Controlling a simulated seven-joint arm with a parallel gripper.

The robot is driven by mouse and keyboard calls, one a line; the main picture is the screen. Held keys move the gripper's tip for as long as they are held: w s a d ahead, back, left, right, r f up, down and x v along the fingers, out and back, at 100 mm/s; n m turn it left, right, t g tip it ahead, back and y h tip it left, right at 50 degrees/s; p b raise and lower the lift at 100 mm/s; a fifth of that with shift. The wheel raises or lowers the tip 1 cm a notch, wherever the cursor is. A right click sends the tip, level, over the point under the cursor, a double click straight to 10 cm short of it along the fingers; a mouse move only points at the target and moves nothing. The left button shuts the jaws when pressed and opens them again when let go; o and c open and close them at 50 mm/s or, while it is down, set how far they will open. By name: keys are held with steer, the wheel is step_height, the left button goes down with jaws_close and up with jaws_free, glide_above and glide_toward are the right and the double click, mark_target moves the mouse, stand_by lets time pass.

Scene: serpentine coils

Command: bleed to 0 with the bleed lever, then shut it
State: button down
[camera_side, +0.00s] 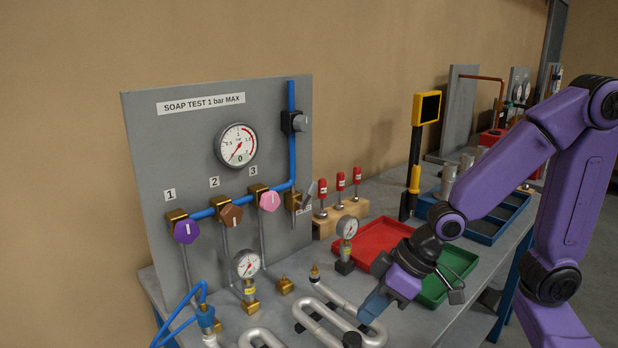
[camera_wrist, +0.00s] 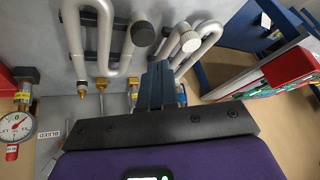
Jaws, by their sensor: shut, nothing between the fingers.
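The bleed lever (camera_side: 307,194) is a small grey handle on a brass valve at the panel's lower right. A partly covered BLEED label (camera_side: 303,210) sits just below it. The panel gauge (camera_side: 238,146) has a red needle toward the lower left and a green 0 on its face. My gripper (camera_side: 372,306) is shut and empty, pointing down over the serpentine coils (camera_side: 322,322), well right of and in front of the lever. In the wrist view the shut fingers (camera_wrist: 157,85) show beside the coils; a BLEED label (camera_wrist: 52,135) is at the left, and I cannot make out the lever there.
Purple, brown and pink knobs (camera_side: 186,231) line the blue pipe. A small gauge (camera_side: 347,228) stands between the lever and my gripper. Red tray (camera_side: 350,240) and green tray (camera_side: 455,262) lie behind my gripper. Red-topped pieces stand in a wooden block (camera_side: 343,218).

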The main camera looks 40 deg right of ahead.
steer(key=s+r+n+g+h, duration=0.2)
steer(key=s+n, duration=0.1)
steer(key=s, duration=0.2)
steer(key=w+r+h, duration=0.2)
steer(key=w+r, duration=0.1)
steer(key=r, duration=0.1)
steer(key=w+d+r+m+t+h, duration=0.1)
steer(key=w+d+r+m, duration=0.15)
steer(key=w+r, duration=0.75)
steer(key=w+d+r+m+t+h, duration=0.1)
steer(key=w+r+m+h, duration=0.2)
steer(key=w, duration=1.4)
steer(key=m, duration=0.4)
glide_above(310, 187)
steer(key=s+a, duration=0.1)
steer(key=a, duration=0.4)
step_height(310, 187, down, 6)
steer(key=d+f, duration=0.2)
steer(key=d, duration=0.1)
steer(key=shift+s+f, duration=0.1)
steer(key=shift+f, duration=0.1)
steer(key=shift+d+f, duration=0.3)
steer(key=shift+d, duration=0.1)
